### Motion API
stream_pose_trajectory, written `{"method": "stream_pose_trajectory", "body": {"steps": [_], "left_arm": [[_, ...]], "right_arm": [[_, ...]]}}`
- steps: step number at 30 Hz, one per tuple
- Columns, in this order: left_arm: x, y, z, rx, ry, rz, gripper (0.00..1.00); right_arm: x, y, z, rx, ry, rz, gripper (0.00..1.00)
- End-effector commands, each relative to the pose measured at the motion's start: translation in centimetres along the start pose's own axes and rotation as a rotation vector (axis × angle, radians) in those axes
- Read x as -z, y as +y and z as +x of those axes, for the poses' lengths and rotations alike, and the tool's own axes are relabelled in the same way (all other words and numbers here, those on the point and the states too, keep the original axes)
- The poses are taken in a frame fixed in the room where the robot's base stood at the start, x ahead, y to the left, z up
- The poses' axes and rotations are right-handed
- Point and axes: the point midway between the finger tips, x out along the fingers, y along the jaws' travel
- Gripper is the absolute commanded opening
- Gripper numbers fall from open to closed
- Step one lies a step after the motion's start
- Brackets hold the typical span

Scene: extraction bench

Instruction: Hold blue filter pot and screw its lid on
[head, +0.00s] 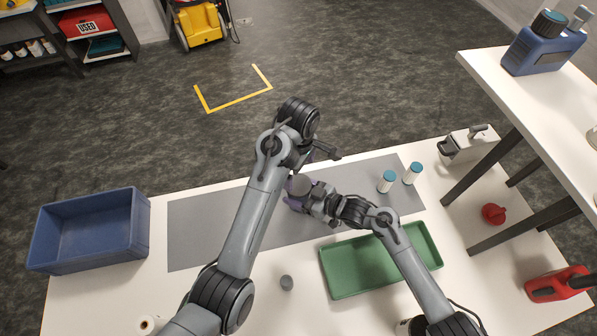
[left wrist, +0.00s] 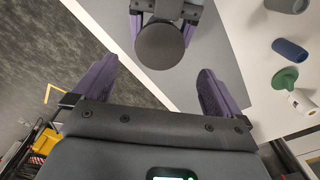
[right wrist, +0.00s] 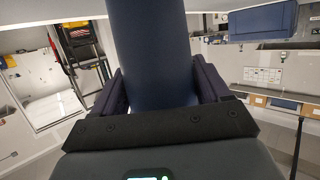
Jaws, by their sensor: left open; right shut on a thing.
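The blue filter pot (right wrist: 150,50) stands upright between the fingers of my right gripper (right wrist: 160,82), which is shut on its side. In the head view the pot's dark grey round lid (head: 300,185) shows on top, above the grey mat. The lid also shows from above in the left wrist view (left wrist: 160,46). I cannot tell how tightly it sits. My left gripper (left wrist: 158,70) is open, its purple fingers spread on either side of and above the lid, apart from it. In the head view it shows (head: 324,152) just beyond the pot.
A green tray (head: 335,272) lies in front, a blue crate (head: 90,255) at left. A small grey round piece (head: 286,282) lies on the white table. A raised shelf (head: 540,125) stands at right.

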Motion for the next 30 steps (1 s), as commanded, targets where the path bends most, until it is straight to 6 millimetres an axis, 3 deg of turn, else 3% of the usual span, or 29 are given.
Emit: {"method": "stream_pose_trajectory", "body": {"steps": [14,30], "left_arm": [[0.0,0.0,0.1,0.001,-0.001,-0.025,1.0],[0.0,0.0,6.3,0.001,-0.001,-0.023,1.0]], "right_arm": [[0.1,0.0,0.0,0.0,0.002,-0.001,0.0],[0.1,0.0,0.0,0.0,0.002,-0.001,0.0]]}}
